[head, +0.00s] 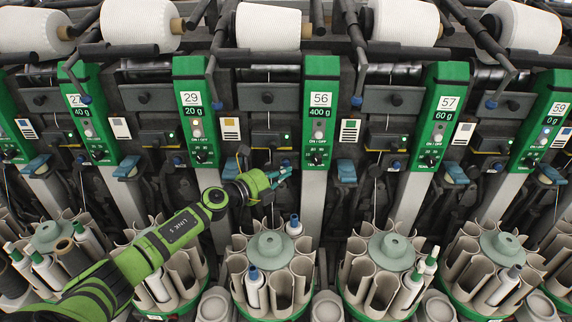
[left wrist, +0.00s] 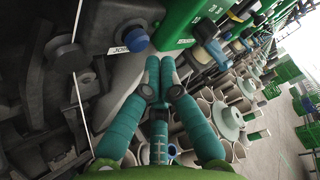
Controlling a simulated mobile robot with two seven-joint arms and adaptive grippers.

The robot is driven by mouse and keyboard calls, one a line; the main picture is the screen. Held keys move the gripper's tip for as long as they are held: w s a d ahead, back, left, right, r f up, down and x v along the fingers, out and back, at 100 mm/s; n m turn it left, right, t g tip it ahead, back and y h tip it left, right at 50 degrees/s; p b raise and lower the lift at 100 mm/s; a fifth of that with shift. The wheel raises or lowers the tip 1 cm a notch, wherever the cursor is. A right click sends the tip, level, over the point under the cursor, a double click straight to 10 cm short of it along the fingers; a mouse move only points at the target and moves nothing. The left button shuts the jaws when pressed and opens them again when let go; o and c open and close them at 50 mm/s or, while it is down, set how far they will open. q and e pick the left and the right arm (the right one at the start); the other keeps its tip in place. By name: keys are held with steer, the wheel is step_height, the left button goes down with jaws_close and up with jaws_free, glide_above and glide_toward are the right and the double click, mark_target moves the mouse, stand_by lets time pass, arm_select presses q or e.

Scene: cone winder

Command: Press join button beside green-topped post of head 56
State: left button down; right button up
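The green-topped post of head 56 (head: 320,110) stands in the middle of the head view, with "56" and "400 g" on its panel. My left gripper (head: 284,173) is just left of that post, at the height of the panel's lower edge. Its teal fingers are together and empty in the left wrist view (left wrist: 160,66). A blue round button (left wrist: 136,40) beside a white JOIN label (left wrist: 119,49) lies just up and left of the fingertips there. A small gap shows between them in the picture; contact in depth cannot be told. My right gripper is not in view.
Posts of head 29 (head: 192,110) and head 57 (head: 440,115) stand on either side. Round bobbin magazines (head: 270,257) stand below, and white yarn cones (head: 268,26) above. Thin yarn runs between the posts.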

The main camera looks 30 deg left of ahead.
arm_select(q)
steer(key=s, duration=0.1)
steer(key=s+d+p, duration=0.1)
steer(key=s, duration=0.1)
steer(key=s+d+p, duration=0.1)
steer(key=shift+s+d, duration=0.1)
steer(key=shift+s, duration=0.15)
stand_by(0.8)
